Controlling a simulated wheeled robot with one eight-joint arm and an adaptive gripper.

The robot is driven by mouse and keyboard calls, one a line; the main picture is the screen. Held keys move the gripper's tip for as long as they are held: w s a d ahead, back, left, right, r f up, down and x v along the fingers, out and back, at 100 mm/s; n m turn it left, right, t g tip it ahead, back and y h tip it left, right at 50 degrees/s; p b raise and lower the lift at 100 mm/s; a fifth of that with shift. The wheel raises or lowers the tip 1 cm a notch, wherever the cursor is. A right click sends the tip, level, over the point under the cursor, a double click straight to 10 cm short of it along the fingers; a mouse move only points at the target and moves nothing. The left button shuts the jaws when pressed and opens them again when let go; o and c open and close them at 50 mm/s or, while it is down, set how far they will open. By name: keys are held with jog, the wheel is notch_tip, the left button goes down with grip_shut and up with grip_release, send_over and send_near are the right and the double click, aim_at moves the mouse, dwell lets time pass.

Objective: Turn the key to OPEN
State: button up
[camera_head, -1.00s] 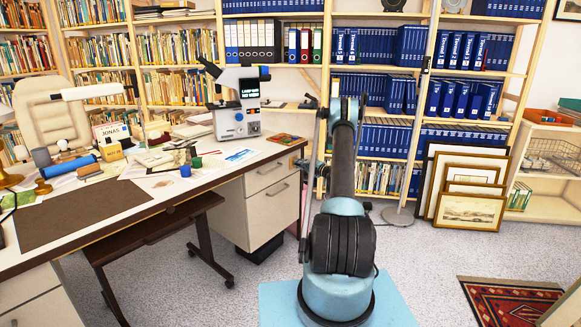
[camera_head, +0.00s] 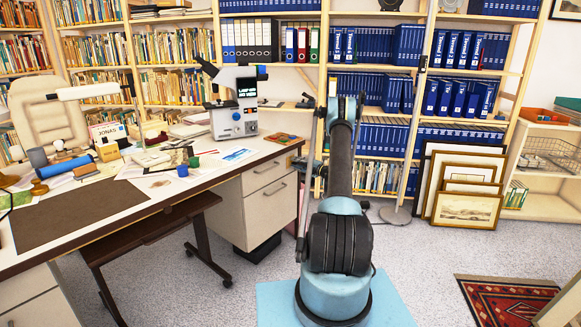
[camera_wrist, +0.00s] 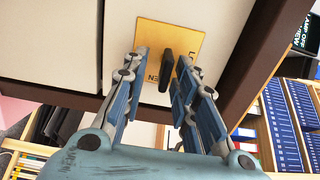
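A black key (camera_wrist: 167,70) stands out from a yellow plate (camera_wrist: 152,34) on a pale cabinet front in the wrist view. The key's long side runs nearly up and down in the picture, tilted slightly. Letters ending in "EN" show low on the plate, and an "L" shows at its right; the rest is hidden. My gripper (camera_wrist: 162,60) is open, one finger on each side of the key, with a visible gap on both sides.
The dark edge of the furniture (camera_wrist: 262,50) runs close to the right finger in the wrist view. In the head view a cluttered desk (camera_head: 100,228) with drawers (camera_head: 270,178) stands left of my arm. Framed prints (camera_head: 467,209) lean at the right.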

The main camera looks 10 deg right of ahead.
jog(key=v, duration=1.1)
jog(key=shift+d, duration=0.15)
jog(key=shift+s, duration=0.1)
jog(key=s+a+r+n+g+h, duration=0.1)
jog(key=s+a+r+n+g, duration=0.15)
jog(key=s+a+r, duration=0.6)
jog(key=s+a+r+n+g+h, duration=0.2)
jog(key=s+a+r+g, duration=0.3)
jog(key=r, duration=0.6)
jog(key=s+a+r+n+g+h, duration=0.1)
jog(key=s+a+r, duration=0.15)
jog(key=s, duration=0.75)
jog(key=s+a+r+n+h, duration=0.1)
jog(key=s+a+r+h, duration=0.15)
jog(key=s, duration=0.75)
jog(key=s+d+f+n+h, duration=0.1)
jog(key=s+f+h, duration=0.1)
jog(key=s, duration=0.8)
jog(key=s+d+f+n+g+h, duration=0.1)
jog(key=s+f, duration=0.3)
jog(key=s, duration=0.7)
jog(key=s+d+f+n+g+h, duration=0.1)
jog(key=s+d+f+h, duration=0.1)
jog(key=s, duration=0.8)
notch_tip(320, 180, down, 2)
jog(key=shift+s+d+f+h, duration=0.1)
jog(key=shift+s+d+h, duration=0.3)
jog(key=shift+d, duration=0.2)
